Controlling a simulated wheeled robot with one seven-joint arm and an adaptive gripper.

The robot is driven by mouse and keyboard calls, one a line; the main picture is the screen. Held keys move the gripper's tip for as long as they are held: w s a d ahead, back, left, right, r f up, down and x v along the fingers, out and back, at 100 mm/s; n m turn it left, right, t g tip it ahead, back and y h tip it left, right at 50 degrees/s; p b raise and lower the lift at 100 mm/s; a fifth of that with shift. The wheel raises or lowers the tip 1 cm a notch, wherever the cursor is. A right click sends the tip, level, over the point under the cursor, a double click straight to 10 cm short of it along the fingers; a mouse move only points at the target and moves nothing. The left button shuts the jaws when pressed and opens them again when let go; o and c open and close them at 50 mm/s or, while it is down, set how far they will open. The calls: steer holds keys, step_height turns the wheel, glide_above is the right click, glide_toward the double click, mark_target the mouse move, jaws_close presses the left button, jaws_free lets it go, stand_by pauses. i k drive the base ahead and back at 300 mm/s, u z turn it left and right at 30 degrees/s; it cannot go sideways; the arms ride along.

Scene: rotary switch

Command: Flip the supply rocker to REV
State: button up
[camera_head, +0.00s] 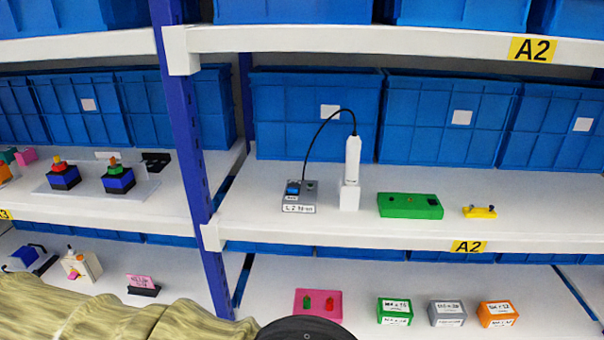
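A small grey supply box (300,208) stands on the middle shelf, right of the blue upright. A blue rocker (293,188) sits on its top at the left, with a small dark knob or socket (311,186) beside it. A label is on its front face; its lettering and the rocker's tilt are too small to read. A black cable (319,130) arches from the box to a white upright handheld device (352,160) in a white stand (349,196). My gripper's fingers are not visible.
A green block (410,206) and a small yellow part (480,212) stand to the right on the same shelf. Blue bins (430,140) line the back. The blue upright (188,150) stands left. The shelf front before the supply box is clear.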

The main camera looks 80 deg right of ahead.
mark_target(293, 187)
steer(key=k, duration=0.1)
steer(key=u, duration=1.5)
steer(key=i, duration=0.7)
steer(key=z, duration=4.5)
steer(key=i, duration=0.5)
